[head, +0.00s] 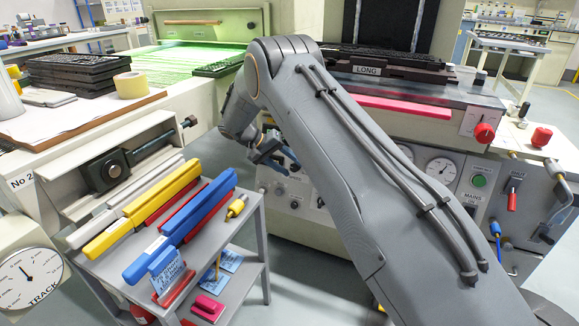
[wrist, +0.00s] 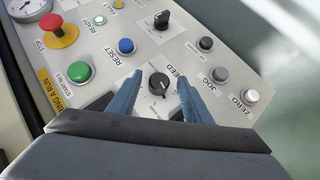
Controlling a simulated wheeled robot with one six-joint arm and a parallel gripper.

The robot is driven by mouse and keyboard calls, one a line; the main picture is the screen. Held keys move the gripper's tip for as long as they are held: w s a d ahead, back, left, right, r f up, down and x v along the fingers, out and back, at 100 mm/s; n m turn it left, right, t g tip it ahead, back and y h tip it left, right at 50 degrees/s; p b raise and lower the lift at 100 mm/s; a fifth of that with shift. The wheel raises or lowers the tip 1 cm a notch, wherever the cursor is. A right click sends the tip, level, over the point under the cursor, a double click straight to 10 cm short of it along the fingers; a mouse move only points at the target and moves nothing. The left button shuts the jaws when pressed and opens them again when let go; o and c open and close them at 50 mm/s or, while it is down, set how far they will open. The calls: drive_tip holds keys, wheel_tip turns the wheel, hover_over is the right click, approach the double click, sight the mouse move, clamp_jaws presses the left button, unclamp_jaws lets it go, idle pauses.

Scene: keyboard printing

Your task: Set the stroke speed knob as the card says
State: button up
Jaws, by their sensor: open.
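The stroke speed knob (wrist: 159,84) is a black round knob on the light control panel (wrist: 225,45) in the wrist view, with a partly hidden label ending in "EED" beside it. My gripper (wrist: 161,77) is open, its two blue fingers on either side of the knob; I cannot tell whether they touch it. In the head view my gripper (head: 274,152) is at the machine's front panel, partly behind my arm. A blue written card (head: 167,270) stands in a red holder on the grey cart; its writing is too small to read. I cannot tell whether it is the card meant.
Around the knob are a blue RESET button (wrist: 126,46), a green button (wrist: 79,72), a red STOP knob (wrist: 52,27), a black selector (wrist: 162,20), JOG (wrist: 220,75) and ZERO (wrist: 251,95) buttons. The cart (head: 258,235) with coloured bars stands at left.

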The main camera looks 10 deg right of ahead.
drive_tip(key=v, duration=0.7)
drive_tip(key=shift+a+r+p, duration=0.2)
drive_tip(key=shift+r+p, duration=0.05)
drive_tip(key=shift+p, duration=0.05)
